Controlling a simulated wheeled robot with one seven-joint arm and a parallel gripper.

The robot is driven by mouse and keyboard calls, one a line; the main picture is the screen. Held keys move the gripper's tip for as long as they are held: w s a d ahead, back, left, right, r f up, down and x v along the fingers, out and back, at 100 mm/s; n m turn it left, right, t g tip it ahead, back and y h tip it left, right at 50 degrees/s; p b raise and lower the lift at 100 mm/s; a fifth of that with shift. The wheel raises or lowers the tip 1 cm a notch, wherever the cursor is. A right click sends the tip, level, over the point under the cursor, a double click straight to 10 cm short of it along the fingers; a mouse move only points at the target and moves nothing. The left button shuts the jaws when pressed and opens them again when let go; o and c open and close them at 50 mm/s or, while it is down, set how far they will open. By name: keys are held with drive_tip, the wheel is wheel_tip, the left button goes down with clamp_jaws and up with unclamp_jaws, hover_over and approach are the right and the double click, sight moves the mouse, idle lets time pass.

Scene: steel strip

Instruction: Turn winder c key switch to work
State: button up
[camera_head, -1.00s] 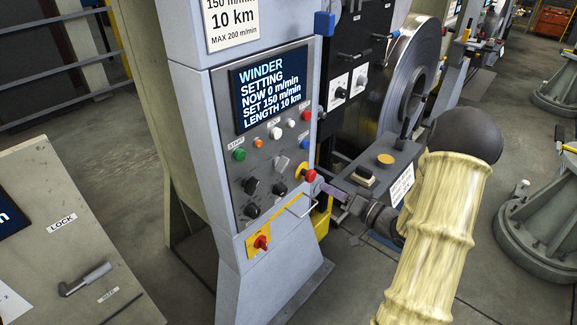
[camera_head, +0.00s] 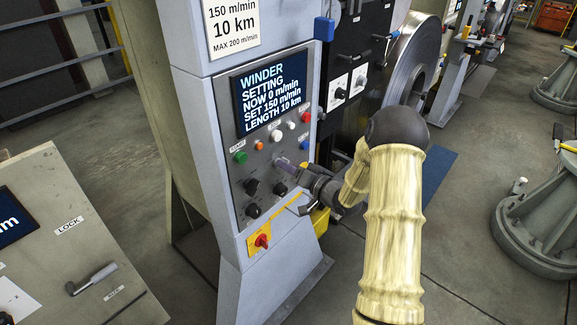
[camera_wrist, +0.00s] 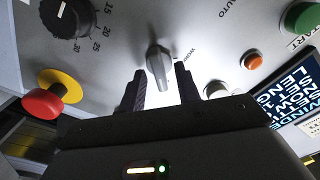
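The winder panel (camera_head: 237,202) carries a screen (camera_head: 270,93) reading WINDER, SETTING, NOW 0 m/min, SET 150 m/min, LENGTH 10 km. In the wrist view, a grey key switch (camera_wrist: 157,62) sits ahead of my gripper (camera_wrist: 160,88), in line with the gap between the two dark fingers. The fingers are open, with space on both sides of the key. A label that looks like WORK is just right of the key.
A red emergency button on yellow (camera_wrist: 50,92) and a black knob (camera_wrist: 68,16) lie left in the wrist view. White (camera_wrist: 217,89), orange (camera_wrist: 254,61) and green (camera_wrist: 303,17) buttons lie right. A red-and-yellow switch (camera_head: 262,240) is lower on the cabinet.

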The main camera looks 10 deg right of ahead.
clamp_jaws()
drive_tip(key=shift+f+n+b, duration=0.1)
drive_tip(key=shift+n+b, duration=0.2)
drive_tip(key=shift+b, duration=0.15)
drive_tip(key=n+b, duration=0.5)
drive_tip(key=b, duration=0.1)
drive_tip(key=n+b, duration=0.6)
drive_tip(key=b, duration=0.1)
drive_tip(key=n+b, duration=0.6)
drive_tip(key=b, duration=0.1)
drive_tip(key=shift+s+a+f, duration=0.1)
drive_tip(key=shift+s+a, duration=0.1)
drive_tip(key=shift+a, duration=0.1)
drive_tip(key=shift+n, duration=0.3)
